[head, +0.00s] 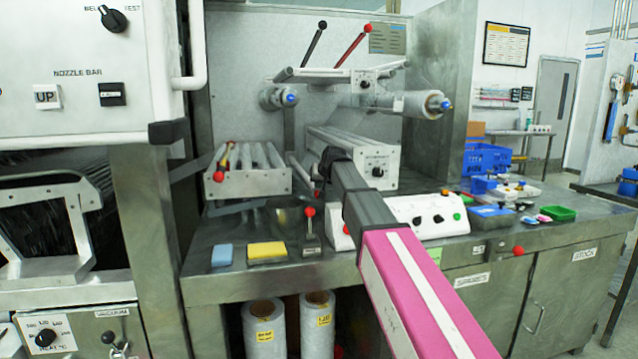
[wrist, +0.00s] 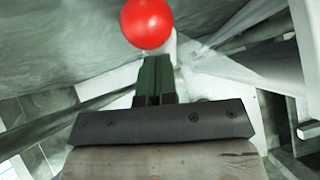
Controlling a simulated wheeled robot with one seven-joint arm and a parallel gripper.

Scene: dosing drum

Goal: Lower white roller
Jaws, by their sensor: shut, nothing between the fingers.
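A pale, whitish roller (head: 408,103) with a blue end cap juts from the back panel, right of centre in the head view. Two levers stand above it, one with a black knob (head: 322,25) and one with a red knob (head: 367,28). My gripper (head: 333,156) is in front of the machine, below the rollers; its fingers are hard to make out there. In the wrist view the green fingers (wrist: 155,78) are together and empty. A red ball knob (wrist: 147,23) is just beyond their tips; I cannot tell if they touch. I cannot tell which lever that knob belongs to.
A red-knobbed lever (head: 310,212), a yellow sponge (head: 267,252) and a white control box (head: 428,215) are on the bench. Blue crates (head: 485,158) are at the right.

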